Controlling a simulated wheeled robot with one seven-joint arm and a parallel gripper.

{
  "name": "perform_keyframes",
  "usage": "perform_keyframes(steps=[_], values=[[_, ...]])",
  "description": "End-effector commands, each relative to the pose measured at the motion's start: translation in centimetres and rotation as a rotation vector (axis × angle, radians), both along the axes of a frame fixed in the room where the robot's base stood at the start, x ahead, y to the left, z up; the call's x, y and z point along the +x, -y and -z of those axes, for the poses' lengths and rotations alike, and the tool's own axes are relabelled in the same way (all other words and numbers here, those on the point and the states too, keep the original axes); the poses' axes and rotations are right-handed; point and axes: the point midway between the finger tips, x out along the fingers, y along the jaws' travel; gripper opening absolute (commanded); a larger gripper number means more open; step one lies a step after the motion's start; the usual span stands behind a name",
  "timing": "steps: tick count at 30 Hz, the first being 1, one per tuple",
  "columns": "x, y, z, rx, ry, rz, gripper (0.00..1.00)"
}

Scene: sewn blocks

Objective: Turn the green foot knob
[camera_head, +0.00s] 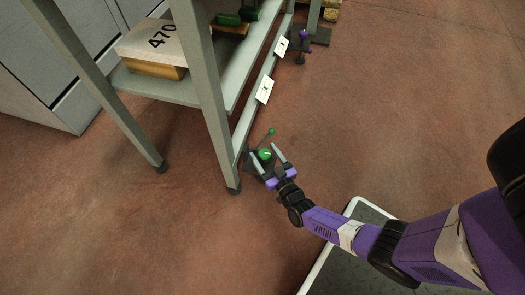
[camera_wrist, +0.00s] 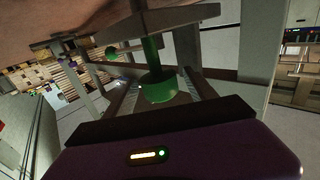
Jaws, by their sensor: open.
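The green foot knob (camera_head: 264,154) sits low beside the near table leg, just above the floor. It also shows in the wrist view as a round green knob (camera_wrist: 158,88) on a green stem running into a grey bracket. My gripper (camera_head: 266,152) is open, with one finger on each side of the knob. In the wrist view the knob appears between the fingers, and I cannot tell whether either finger touches it. A green ball (camera_head: 271,131) on a thin lever stands just beyond the knob.
The grey table leg (camera_head: 213,100) stands close to the left of my gripper. White cards (camera_head: 264,89) hang along the rail. A purple knob (camera_head: 305,35) stands farther back.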

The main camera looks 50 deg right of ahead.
Motion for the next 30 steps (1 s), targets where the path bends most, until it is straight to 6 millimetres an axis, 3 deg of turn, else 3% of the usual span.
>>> perform_keyframes(steps=[4, 12, 14, 30], values=[[-0.01, 0.02, 0.0, 0.0, 0.0, 0.0, 0.65], [0.0, 0.01, 0.0, 0.0, 0.0, 0.001, 0.12], [0.0, 0.01, 0.0, 0.0, 0.0, 0.001, 0.03], [0.01, -0.11, -0.05, 0.005, 0.0, 0.207, 0.03]])
